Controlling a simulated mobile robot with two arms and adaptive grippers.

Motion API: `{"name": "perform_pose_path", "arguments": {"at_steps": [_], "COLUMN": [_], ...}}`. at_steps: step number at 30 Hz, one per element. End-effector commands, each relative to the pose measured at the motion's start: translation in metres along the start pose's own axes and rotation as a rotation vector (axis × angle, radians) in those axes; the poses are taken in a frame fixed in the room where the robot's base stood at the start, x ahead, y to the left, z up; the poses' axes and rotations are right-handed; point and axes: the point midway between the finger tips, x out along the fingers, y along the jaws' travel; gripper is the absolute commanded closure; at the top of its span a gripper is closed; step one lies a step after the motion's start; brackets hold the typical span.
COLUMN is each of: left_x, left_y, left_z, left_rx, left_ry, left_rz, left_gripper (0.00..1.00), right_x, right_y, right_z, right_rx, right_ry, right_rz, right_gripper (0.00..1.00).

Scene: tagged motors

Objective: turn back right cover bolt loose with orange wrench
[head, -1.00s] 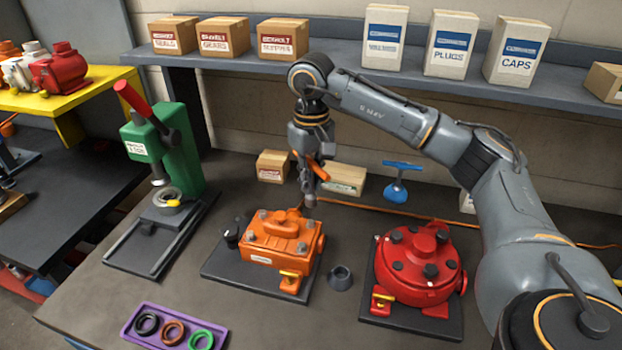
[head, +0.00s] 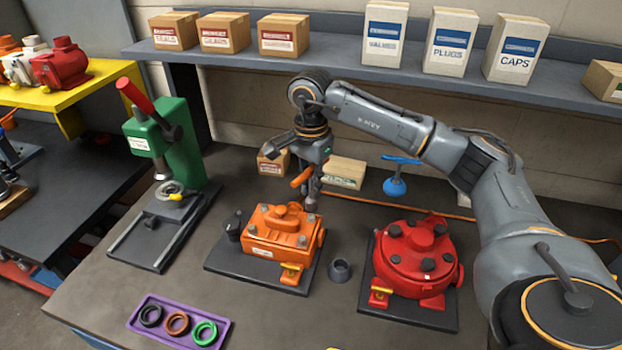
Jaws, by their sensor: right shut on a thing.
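My right gripper (head: 312,172) points down above the back right part of the orange motor housing (head: 272,252). It is shut on the orange wrench (head: 301,178), whose orange handle slants to the lower left. The wrench's dark lower end (head: 311,203) is upright, at or just above the back right cover bolt (head: 311,219); I cannot tell whether they touch. The other grey cover bolts show on the housing's top. My left gripper is not in view.
A red motor (head: 415,262) on a dark plate stands to the right, with a small dark ring part (head: 340,270) between. A green press (head: 175,145) stands left. A purple tray (head: 135,325) of rings lies in front. A shelf (head: 345,80) with boxes runs behind.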

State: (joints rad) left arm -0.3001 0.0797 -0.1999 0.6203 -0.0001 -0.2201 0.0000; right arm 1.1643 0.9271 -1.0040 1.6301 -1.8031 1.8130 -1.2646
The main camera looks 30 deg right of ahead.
Motion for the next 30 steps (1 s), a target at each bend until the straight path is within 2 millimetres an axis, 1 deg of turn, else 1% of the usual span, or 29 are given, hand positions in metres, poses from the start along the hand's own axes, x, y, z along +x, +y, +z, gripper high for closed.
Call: {"name": "perform_pose_path", "arguments": {"at_steps": [1, 6, 21, 25, 30], "left_x": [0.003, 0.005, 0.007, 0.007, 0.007], "left_y": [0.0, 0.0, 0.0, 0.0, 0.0], "left_z": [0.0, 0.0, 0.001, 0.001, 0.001], "left_rx": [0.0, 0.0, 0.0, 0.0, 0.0], "left_ry": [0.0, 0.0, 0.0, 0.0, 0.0], "left_rz": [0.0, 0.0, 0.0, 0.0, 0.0], "left_gripper": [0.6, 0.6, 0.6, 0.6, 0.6], "right_x": [0.002, 0.005, 0.012, 0.014, 0.015], "right_y": [0.0, -0.001, -0.001, -0.001, -0.001], "right_z": [0.0, 0.0, -0.001, -0.001, -0.001], "right_rx": [0.061, 0.294, 0.954, 1.071, 1.151], "right_ry": [0.0, 0.0, 0.0, 0.0, 0.0], "right_rz": [-0.001, 0.0, 0.0, 0.0, 0.0], "right_gripper": [1.0, 1.0, 1.0, 1.0, 1.0]}}
